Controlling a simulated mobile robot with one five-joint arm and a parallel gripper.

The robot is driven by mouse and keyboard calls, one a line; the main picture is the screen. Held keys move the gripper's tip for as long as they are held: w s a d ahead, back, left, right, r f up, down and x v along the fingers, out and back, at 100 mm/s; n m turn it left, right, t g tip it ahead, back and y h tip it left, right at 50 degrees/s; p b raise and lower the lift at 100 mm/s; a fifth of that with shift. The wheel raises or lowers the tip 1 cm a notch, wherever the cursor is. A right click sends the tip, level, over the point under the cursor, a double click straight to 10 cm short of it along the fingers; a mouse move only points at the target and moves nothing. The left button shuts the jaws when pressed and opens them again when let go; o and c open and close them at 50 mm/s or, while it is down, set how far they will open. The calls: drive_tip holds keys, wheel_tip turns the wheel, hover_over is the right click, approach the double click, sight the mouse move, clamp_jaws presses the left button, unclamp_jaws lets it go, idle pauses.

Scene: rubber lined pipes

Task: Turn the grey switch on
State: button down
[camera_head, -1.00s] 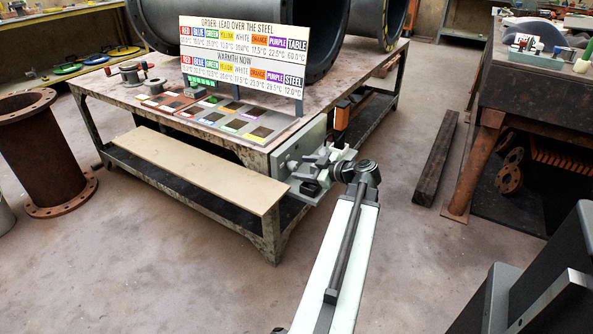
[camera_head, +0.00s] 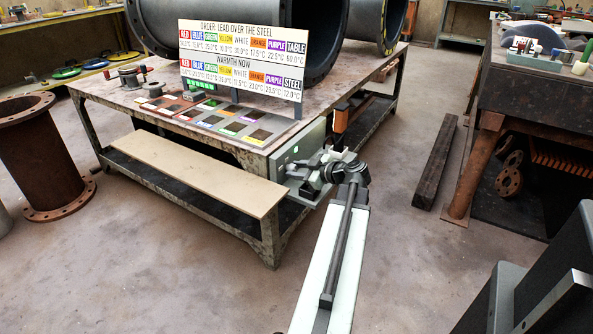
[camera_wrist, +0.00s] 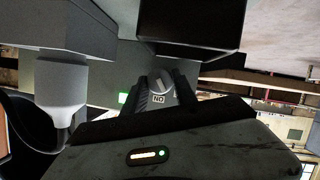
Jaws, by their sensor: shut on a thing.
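The grey switch (camera_wrist: 158,84) shows in the wrist view as a round grey knob between the two dark ribbed fingers of my gripper (camera_wrist: 162,92). The letters ON appear upside down on a small plate by the knob. A green light (camera_wrist: 123,97) is lit beside it. In the head view my gripper (camera_head: 303,180) is at the grey box (camera_head: 312,143) on the table's near right end, and the green light (camera_head: 296,149) glows on that box. My gripper is shut on the switch, which it mostly hides in the head view.
A sign board (camera_head: 245,60) stands on the worktable (camera_head: 150,75) above coloured pads. A tan shelf board (camera_head: 190,172) juts out left of my gripper. An orange-handled tool (camera_head: 341,120) hangs to its right. The floor right of my arm is clear up to a dark beam (camera_head: 436,160).

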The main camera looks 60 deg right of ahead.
drive_tip(key=shift+d, duration=0.1)
drive_tip(key=m+y, duration=0.2)
drive_tip(key=shift+d+m, duration=0.1)
drive_tip(key=shift+m, duration=0.2)
drive_tip(key=shift+m+y, duration=0.8)
drive_tip(key=shift+m, duration=0.2)
drive_tip(key=c, duration=1)
unclamp_jaws()
